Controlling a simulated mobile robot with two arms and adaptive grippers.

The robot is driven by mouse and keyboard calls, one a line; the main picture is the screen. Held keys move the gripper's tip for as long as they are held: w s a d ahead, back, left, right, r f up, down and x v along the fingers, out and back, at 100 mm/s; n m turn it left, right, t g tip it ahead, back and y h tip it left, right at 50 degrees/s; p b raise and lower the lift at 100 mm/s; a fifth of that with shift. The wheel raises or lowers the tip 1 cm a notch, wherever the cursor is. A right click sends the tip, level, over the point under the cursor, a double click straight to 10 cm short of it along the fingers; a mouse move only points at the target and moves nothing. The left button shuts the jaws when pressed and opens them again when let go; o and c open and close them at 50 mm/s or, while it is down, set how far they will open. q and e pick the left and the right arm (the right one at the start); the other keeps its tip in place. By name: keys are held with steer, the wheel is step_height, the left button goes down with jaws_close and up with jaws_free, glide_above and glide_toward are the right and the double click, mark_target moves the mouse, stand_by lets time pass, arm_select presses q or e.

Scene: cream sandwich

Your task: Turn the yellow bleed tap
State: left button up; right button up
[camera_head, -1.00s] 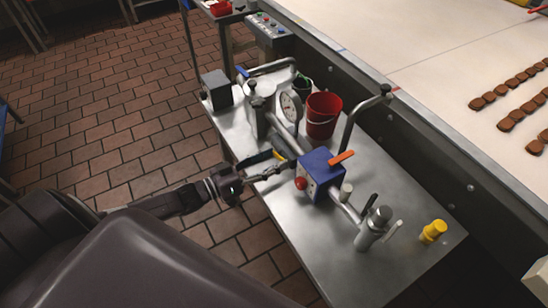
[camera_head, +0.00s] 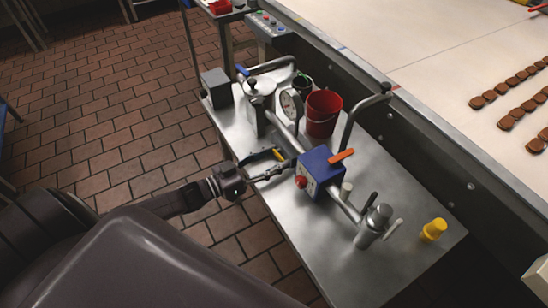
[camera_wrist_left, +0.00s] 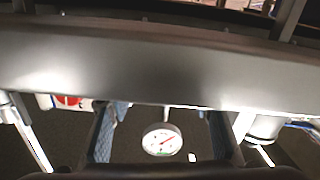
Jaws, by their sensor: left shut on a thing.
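The yellow bleed tap (camera_head: 278,154) shows as a small yellow piece under the steel pipe, left of the blue box, in the head view. My left gripper (camera_head: 284,166) reaches in from the left, with its fingers at the tap and one on each side of the spot. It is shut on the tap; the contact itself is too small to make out. In the left wrist view, the finger pads flank a round white gauge (camera_wrist_left: 162,140) lying beyond them, and a broad metal pipe (camera_wrist_left: 160,65) crosses above. The tap cannot be made out there. My right gripper is not in view.
The steel table (camera_head: 350,275) carries a blue box (camera_head: 318,172) with an orange lever, a red bucket (camera_head: 322,113), a dial gauge (camera_head: 291,105), a grey valve (camera_head: 373,226) and a yellow-capped object (camera_head: 433,229). A conveyor (camera_head: 420,50) runs behind. The table's front right is clear.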

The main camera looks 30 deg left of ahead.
arm_select(q)
steer(key=shift+f+m, duration=0.2)
steer(key=shift+m, duration=0.9)
steer(key=o, duration=0.9)
steer(key=shift+s, duration=0.1)
steer(key=v, duration=1.2)
steer(key=shift+a, duration=0.1)
